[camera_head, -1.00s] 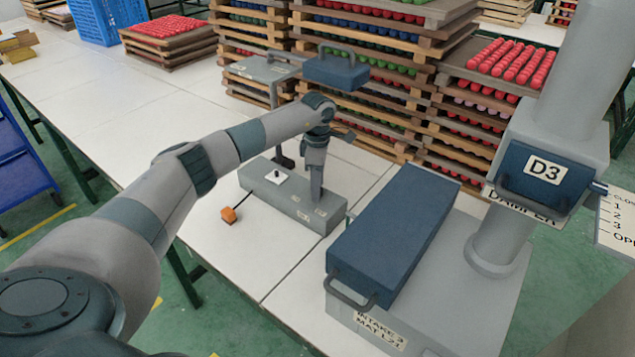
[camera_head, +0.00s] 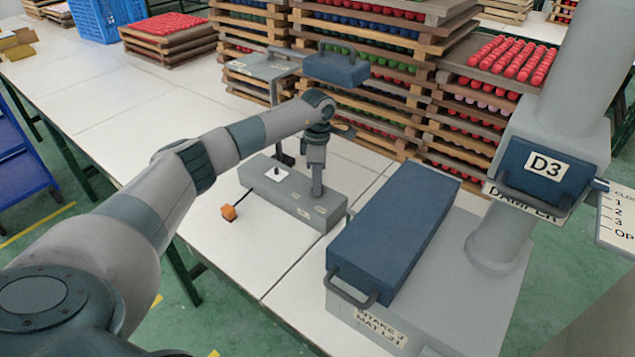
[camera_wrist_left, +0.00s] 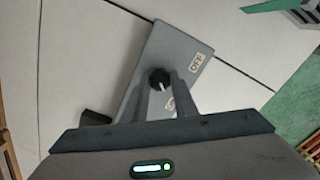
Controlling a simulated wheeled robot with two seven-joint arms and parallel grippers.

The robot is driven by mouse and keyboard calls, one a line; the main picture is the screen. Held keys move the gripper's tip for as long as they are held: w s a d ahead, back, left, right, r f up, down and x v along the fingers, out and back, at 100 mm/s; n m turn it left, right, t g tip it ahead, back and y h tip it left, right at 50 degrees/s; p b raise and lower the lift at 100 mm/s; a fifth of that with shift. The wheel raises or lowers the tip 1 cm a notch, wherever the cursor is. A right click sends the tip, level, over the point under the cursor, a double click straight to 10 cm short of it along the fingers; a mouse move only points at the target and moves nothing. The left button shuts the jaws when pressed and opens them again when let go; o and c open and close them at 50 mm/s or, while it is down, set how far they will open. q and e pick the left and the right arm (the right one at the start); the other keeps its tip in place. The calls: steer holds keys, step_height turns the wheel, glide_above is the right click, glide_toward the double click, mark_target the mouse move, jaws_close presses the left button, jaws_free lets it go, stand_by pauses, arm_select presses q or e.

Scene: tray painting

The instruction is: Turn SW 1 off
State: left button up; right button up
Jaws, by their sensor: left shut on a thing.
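A long grey switch box (camera_head: 262,190) stands on the white table in the head view. My left gripper (camera_head: 317,192) reaches down onto its right end. In the left wrist view, the box (camera_wrist_left: 178,48) carries a round black knob (camera_wrist_left: 159,77) with a white pointer mark. The gripper's two fingers (camera_wrist_left: 162,88) are closed on the knob, one on each side. The mark points down in that picture, toward a label partly hidden between the fingers. An "OFF" label (camera_wrist_left: 196,62) is up and right of the knob. No SW 1 marking is readable. My right gripper is out of view.
A white plate with a black lever (camera_head: 277,173) is on the box's other end. A large blue-topped unit (camera_head: 395,230) stands to the right. Stacked wooden trays (camera_head: 375,85) stand behind.

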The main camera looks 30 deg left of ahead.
arm_select(q)
steer(key=shift+n, duration=0.5)
steer(key=n+b, duration=0.1)
steer(key=n, duration=0.2)
steer(key=shift+n+b, duration=0.3)
steer(key=shift+n, duration=0.8)
steer(key=n, duration=0.3)
steer(key=shift+w+r+n, duration=0.1)
steer(key=shift+n, duration=0.2)
steer(key=n, duration=0.5)
steer(key=shift+n, duration=1.2)
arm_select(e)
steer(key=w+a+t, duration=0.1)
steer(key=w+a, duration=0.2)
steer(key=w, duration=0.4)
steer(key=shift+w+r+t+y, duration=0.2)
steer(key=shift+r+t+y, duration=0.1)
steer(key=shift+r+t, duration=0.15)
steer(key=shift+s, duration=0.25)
arm_select(q)
steer(key=shift+a, duration=0.1)
steer(key=o, duration=1)
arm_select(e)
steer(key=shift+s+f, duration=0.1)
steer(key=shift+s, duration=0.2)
